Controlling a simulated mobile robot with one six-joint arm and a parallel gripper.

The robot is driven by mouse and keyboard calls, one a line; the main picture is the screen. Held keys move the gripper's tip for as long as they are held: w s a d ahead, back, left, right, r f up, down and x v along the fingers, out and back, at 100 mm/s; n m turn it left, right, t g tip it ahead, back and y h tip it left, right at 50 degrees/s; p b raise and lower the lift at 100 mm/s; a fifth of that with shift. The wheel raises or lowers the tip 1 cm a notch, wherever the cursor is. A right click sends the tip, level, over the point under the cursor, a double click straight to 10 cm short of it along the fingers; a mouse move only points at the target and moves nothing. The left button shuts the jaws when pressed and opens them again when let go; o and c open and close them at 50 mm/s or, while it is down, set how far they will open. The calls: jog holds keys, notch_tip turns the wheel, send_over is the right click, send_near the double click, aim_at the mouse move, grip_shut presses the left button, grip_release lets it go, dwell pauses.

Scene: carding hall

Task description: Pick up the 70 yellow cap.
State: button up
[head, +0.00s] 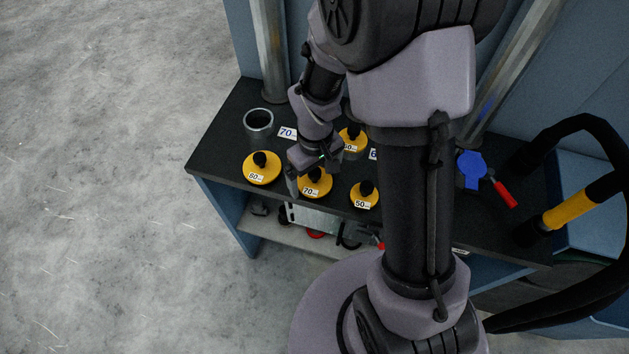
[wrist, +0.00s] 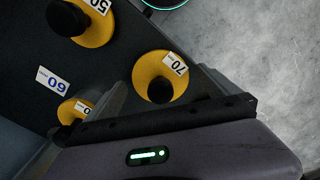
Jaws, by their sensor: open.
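The 70 yellow cap (head: 315,189) is a round yellow disc with a black knob and a white "70" label. It sits on the dark bench top, near its front edge. In the wrist view the 70 cap (wrist: 143,72) shows whole, knob toward the camera, lying between the lines of the two fingers. My gripper (head: 311,173) is open and empty, close above and behind the cap, with a finger to either side of it. No contact with the cap is visible.
Other yellow caps flank it: one marked 80 (head: 261,179) to the left, the 50 cap (head: 364,204) to the right, another (head: 359,146) behind. A grey open pipe (head: 259,126) stands back left. A blue valve with red handle (head: 471,168) is at right.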

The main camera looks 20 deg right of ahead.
jog(key=shift+r, duration=0.1)
jog(key=shift+c, duration=0.2)
jog(key=c, duration=1.5)
jog(key=shift+o, duration=0.2)
